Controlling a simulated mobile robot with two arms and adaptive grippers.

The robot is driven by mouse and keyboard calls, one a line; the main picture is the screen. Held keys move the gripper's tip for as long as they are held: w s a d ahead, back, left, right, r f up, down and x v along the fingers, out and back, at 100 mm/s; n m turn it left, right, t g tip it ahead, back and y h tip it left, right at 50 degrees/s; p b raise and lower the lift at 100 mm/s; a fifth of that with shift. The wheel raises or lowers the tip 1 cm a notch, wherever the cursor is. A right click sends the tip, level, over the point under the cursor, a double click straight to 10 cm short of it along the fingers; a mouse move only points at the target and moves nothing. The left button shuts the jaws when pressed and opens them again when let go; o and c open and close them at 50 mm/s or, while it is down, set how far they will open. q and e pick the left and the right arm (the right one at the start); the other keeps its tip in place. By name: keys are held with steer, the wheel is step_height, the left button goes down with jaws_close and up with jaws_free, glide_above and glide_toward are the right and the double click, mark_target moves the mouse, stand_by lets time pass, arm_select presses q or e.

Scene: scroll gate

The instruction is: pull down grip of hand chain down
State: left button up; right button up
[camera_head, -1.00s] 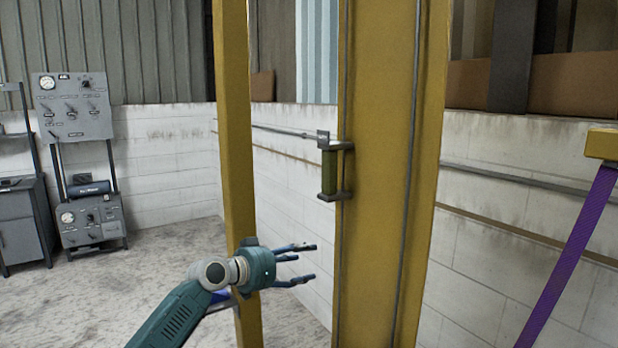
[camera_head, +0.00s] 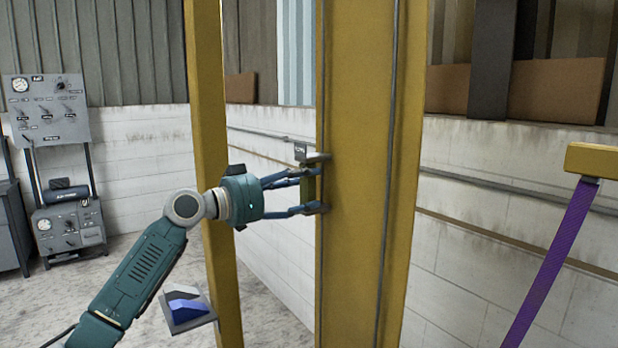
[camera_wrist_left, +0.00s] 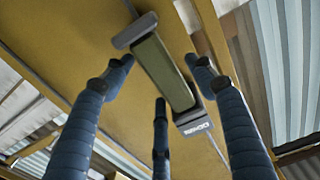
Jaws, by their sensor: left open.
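The grip (camera_head: 308,188) is an olive-green upright handle between two grey brackets on the side of a yellow post (camera_head: 362,250). In the left wrist view the grip (camera_wrist_left: 165,72) lies between the spread fingers, with a small label plate at one end. My left gripper (camera_head: 308,192) is open, its blue fingers reaching to the grip from the left in the head view. The fingers partly hide the grip there. In the left wrist view the fingers (camera_wrist_left: 160,90) stand around the grip, and I cannot tell whether any touches it. My right gripper is not in view.
A thinner yellow post (camera_head: 205,120) stands behind my left wrist. A purple strap (camera_head: 553,262) hangs from a yellow bar (camera_head: 600,162) on the right. Grey control panels (camera_head: 47,108) stand at the far left. The floor at the lower left is mostly clear.

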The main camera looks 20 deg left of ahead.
arm_select(q)
steer(key=shift+x, duration=0.8)
